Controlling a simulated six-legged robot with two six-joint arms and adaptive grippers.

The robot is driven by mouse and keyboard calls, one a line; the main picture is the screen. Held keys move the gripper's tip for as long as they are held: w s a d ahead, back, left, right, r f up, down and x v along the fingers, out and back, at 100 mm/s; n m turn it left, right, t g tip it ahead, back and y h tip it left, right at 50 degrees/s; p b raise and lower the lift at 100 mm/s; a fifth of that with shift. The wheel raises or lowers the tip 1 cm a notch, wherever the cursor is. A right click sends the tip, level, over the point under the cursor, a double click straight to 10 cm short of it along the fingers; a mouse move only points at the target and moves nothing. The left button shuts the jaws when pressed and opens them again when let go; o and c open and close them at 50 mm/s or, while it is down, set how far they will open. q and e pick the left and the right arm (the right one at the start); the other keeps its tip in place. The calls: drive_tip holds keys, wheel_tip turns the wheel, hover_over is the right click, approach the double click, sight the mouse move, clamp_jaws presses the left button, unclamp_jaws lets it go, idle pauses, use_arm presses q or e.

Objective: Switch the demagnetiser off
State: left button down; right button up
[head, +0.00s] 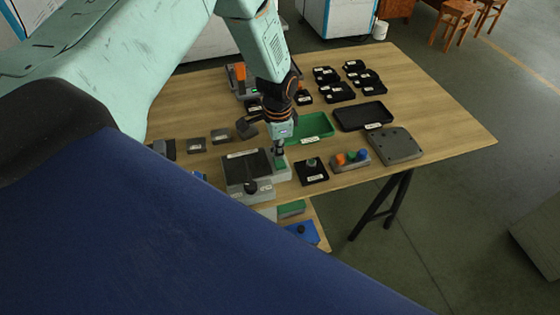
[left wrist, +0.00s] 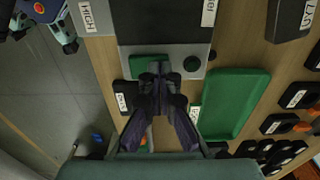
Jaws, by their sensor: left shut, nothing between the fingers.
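The demagnetiser (head: 232,168) is a grey box with a black top plate, near the front edge of the wooden table. Its black plate (left wrist: 165,30) fills the top of the left wrist view. On its right end strip are a green switch (left wrist: 141,64) and a round dark green knob or lamp (left wrist: 191,64). My left gripper (head: 279,150) is shut and empty, pointing down at this strip. In the left wrist view its fingertips (left wrist: 156,72) overlap the green switch; I cannot tell whether they touch it. The switch's position cannot be made out. My right gripper is not in view.
A green tray (head: 322,123) lies just behind the strip. A small black dish (head: 301,174) and a grey block with coloured knobs (head: 348,166) stand to the right. A grey plate (head: 396,147) and black trays (head: 362,124) lie beyond. The table's right end is clear.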

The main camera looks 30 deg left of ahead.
use_arm(q)
drive_tip(key=shift+r, duration=0.1)
drive_tip(key=shift+r+p, duration=2.95)
drive_tip(key=shift+r, duration=0.5)
drive_tip(key=shift+f, duration=0.1)
drive_tip(key=shift+s+d+f, duration=0.1)
drive_tip(key=shift+s+f, duration=0.05)
drive_tip(key=shift+s, duration=0.05)
drive_tip(key=s+d+f+n, duration=0.2)
drive_tip(key=s+d+f, duration=0.1)
drive_tip(key=s, duration=0.4)
drive_tip(key=s+d+f+n, duration=0.1)
drive_tip(key=s+d+f, duration=0.25)
drive_tip(key=s, duration=0.25)
drive_tip(key=s+d+r+n, duration=0.1)
drive_tip(key=s+n, duration=0.4)
drive_tip(key=s, duration=1.3)
wheel_tip(320, 180, down, 16)
drive_tip(key=b, duration=1.6)
drive_tip(key=shift+s+d+b, duration=0.15)
drive_tip(key=shift+b, duration=0.2)
